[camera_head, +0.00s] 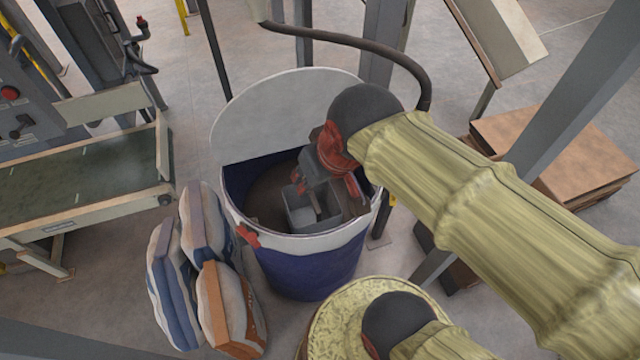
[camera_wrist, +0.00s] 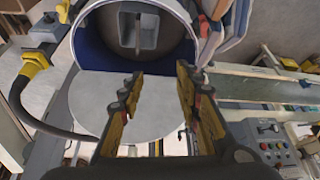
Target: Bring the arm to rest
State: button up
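My gripper (camera_head: 318,192) hangs over the open top of a blue drum with a white rim (camera_head: 305,262), at the end of my sleeved arm. In the wrist view my gripper (camera_wrist: 158,78) has its two fingers apart, with nothing between them. A grey open box or scoop with a bar across it (camera_wrist: 148,30) lies inside the drum, beyond the fingertips. It also shows in the head view, the grey box (camera_head: 318,218) being partly hidden by my gripper. The exact gap between fingers and box cannot be told.
A round pale lid (camera_head: 275,112) stands up at the drum's back edge. Stuffed sacks (camera_head: 205,275) stand left of the drum. A conveyor (camera_head: 80,190) and control panel (camera_head: 15,105) are at the left. A dark hose (camera_head: 350,40) and grey posts (camera_head: 570,95) are near my arm.

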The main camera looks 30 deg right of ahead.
jog(key=s, duration=0.2)
jog(key=shift+s+a+r, duration=0.2)
jog(key=shift+s+a, duration=0.05)
jog(key=shift+s, duration=0.15)
jog(key=shift+f, duration=0.1)
notch_tip(320, 180, down, 9)
jog(key=b, duration=0.9)
jog(key=shift+r, duration=0.3)
jog(key=shift+c, duration=0.5)
jog(key=shift+a, duration=0.1)
